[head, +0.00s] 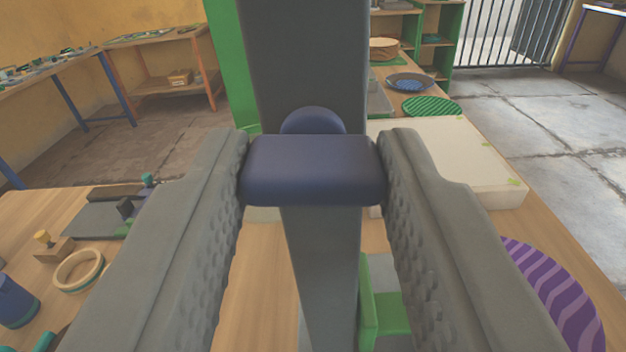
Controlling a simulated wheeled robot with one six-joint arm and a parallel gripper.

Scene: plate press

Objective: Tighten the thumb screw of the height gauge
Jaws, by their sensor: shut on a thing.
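A dark blue thumb screw (312,172) with a wide bar-shaped head sits in the middle of the head view. A rounded dark blue part (313,121) shows just above and behind it. The grey upright post (308,60) of the height gauge stands behind the screw and runs from the top to the bottom of the view. My gripper (314,165) is shut on the thumb screw, with one textured grey finger at each end of the bar. The screw's shaft is hidden behind its head.
A wooden table (258,285) lies below. A white block (455,155), a purple striped disc (555,290) and a green disc (432,106) are at right. A wooden ring (79,270), a blue cylinder (14,302) and small fixtures are at left. A green part (388,312) stands beside the post.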

